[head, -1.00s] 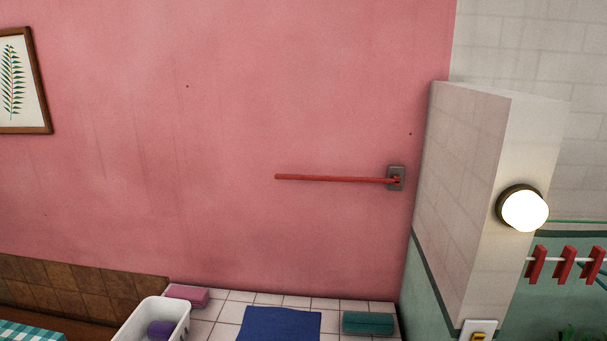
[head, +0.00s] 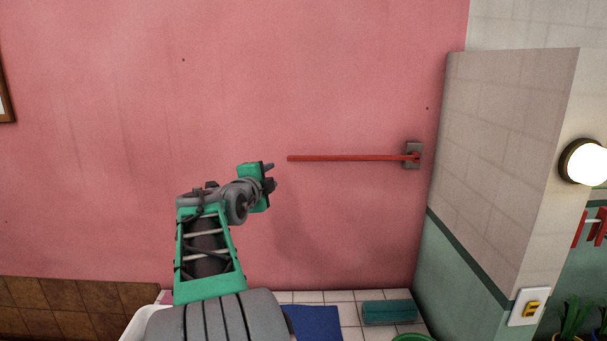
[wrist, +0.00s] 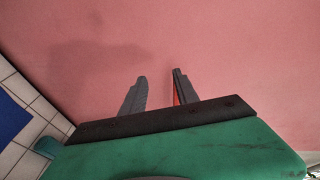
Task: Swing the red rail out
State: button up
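The red rail (head: 345,158) is a thin bar running level along the pink wall. Its right end meets a grey wall bracket (head: 413,155), and its left end is free. My gripper (head: 271,176) is just left of that free end in the head view, apart from it in the picture. In the wrist view my gripper (wrist: 157,88) has its two fingers spread apart. A thin sliver of the red rail (wrist: 175,95) shows there, along the inner side of the right finger. I cannot tell whether they touch.
A tiled wall block (head: 500,150) with a round lamp (head: 584,162) juts out right of the bracket. Below are a tiled top with a blue cloth (head: 318,322) and a teal folded cloth (head: 388,312). The wall around the rail is bare.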

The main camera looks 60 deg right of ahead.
aim_at(304, 160)
jog(key=s+d+m+p, duration=0.1)
jog(key=d, duration=0.3)
jog(key=s+d+r+m+g+h+p, duration=0.1)
jog(key=s+d, duration=0.1)
jog(key=d, duration=0.1)
jog(key=s+d+r+m+g+p, duration=0.1)
jog(key=d, duration=0.3)
jog(key=shift+s+d+r+m+h, duration=0.2)
jog(key=shift+s+d+m+h, duration=0.1)
jog(key=shift+d+h, duration=0.1)
jog(key=shift+w+d+f, duration=0.1)
jog(key=shift+d, duration=0.2)
grip_shut()
dwell(0.4)
